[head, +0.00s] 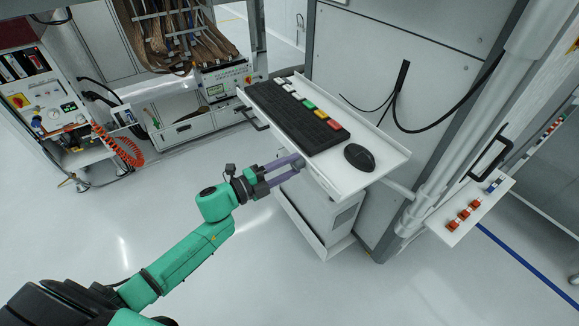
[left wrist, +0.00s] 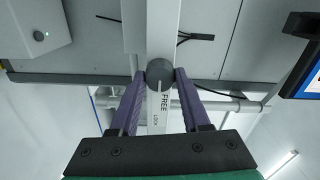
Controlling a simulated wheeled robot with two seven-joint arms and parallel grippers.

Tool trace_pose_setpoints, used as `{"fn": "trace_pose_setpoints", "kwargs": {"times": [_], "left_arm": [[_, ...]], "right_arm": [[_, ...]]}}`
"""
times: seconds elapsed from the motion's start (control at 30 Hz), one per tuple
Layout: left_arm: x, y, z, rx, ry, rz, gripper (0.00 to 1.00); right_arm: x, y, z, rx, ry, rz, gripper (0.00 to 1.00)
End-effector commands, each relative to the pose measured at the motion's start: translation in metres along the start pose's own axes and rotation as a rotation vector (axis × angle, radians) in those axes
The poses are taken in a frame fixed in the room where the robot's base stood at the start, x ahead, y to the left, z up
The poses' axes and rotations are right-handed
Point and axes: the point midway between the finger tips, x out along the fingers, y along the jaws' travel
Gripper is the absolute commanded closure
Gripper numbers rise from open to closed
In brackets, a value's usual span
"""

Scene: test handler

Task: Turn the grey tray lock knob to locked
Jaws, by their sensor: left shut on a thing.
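In the head view the left gripper (head: 295,163) reaches the tray's near edge from the left. My right gripper is not in view.
A black keyboard (head: 296,115) with coloured keys and a black mouse (head: 359,157) lie on the tray. A white cabinet (head: 320,218) stands below it. A panel with orange switches (head: 463,213) is at the right. The floor at the left front is clear.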

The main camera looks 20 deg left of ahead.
Motion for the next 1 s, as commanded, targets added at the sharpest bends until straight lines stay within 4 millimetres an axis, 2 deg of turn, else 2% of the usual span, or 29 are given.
{"fn": "trace_pose_setpoints", "kwargs": {"times": [0.17,0.2,0.23,0.27,0.57,0.67,0.77,1.0], "left_arm": [[0.0,0.001,0.0,0.002,0.001,0.003,1.0],[0.0,0.001,0.0,0.001,0.001,0.003,0.38],[0.0,0.001,0.0,0.001,0.001,0.003,0.26],[0.0,0.001,0.0,0.001,0.0,0.002,0.23],[-0.001,0.001,0.0,-0.001,0.0,0.001,0.23],[-0.008,0.002,0.0,-0.002,-0.001,0.002,0.23],[-0.026,0.003,0.0,-0.002,-0.001,0.004,0.23],[-0.093,0.004,-0.001,-0.002,0.0,0.008,0.23]], "right_arm": [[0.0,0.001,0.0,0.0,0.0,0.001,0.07],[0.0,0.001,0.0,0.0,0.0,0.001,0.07],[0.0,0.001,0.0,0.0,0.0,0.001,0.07],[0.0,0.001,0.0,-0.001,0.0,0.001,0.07],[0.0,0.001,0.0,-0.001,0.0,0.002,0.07],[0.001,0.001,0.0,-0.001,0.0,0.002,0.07],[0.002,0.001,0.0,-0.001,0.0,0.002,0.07],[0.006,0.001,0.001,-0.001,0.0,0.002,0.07]]}}
